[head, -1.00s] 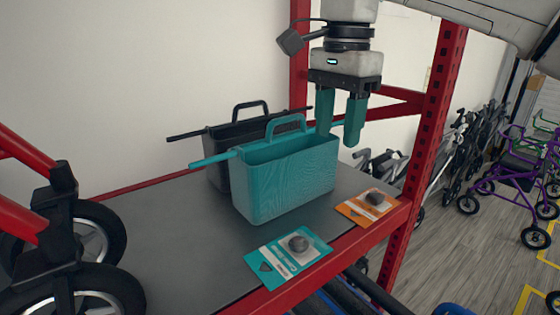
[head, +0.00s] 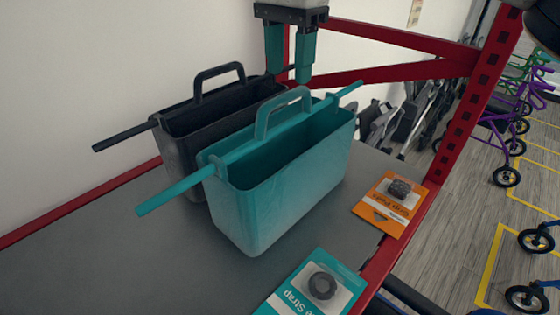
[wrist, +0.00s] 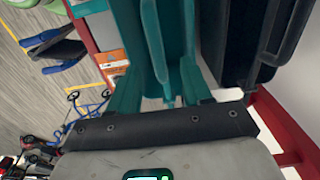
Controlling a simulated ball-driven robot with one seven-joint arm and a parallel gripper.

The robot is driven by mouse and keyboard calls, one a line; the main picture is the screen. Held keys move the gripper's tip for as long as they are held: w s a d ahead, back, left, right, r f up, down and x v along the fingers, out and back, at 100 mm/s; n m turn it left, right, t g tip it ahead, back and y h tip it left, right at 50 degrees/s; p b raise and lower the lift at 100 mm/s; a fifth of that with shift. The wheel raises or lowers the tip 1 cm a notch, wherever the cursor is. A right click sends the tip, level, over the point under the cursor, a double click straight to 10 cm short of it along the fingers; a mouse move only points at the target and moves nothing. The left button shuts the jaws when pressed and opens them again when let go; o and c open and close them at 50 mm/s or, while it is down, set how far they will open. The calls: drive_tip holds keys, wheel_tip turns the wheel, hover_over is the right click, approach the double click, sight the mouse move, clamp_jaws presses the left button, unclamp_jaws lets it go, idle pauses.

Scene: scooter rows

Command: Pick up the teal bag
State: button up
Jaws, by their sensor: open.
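The teal bag (head: 285,185) stands upright on the grey shelf (head: 110,260), an open-topped box with a raised handle and a rod sticking out at both ends. In the wrist view the teal bag (wrist: 150,35) shows ahead of the fingers. My gripper (head: 290,77) is open and empty, with teal fingers pointing down above and behind the bag's handle, apart from it as far as I can tell. The fingers (wrist: 160,85) also show in the wrist view, close in colour to the bag, so their exact edges are hard to tell.
A similar black bag (head: 190,115) stands close behind the teal one. An orange card pack (head: 395,205) and a teal card pack (head: 315,285) lie near the shelf's front edge. A red upright post (head: 470,130) stands at right; rollators stand on the floor beyond.

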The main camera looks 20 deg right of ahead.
sight(288, 120)
wheel_tip(288, 120, down, 3)
drive_tip(key=shift+f, duration=0.1)
drive_tip(key=shift+s+a+f+p, duration=0.1)
drive_tip(key=shift+f+p, duration=0.35)
drive_tip(key=shift+f, duration=0.95)
drive_tip(key=shift+s+f+p, duration=0.1)
drive_tip(key=shift+f+p, duration=0.35)
drive_tip(key=shift+f, duration=0.9)
clamp_jaws()
drive_tip(key=shift+r, duration=0.1)
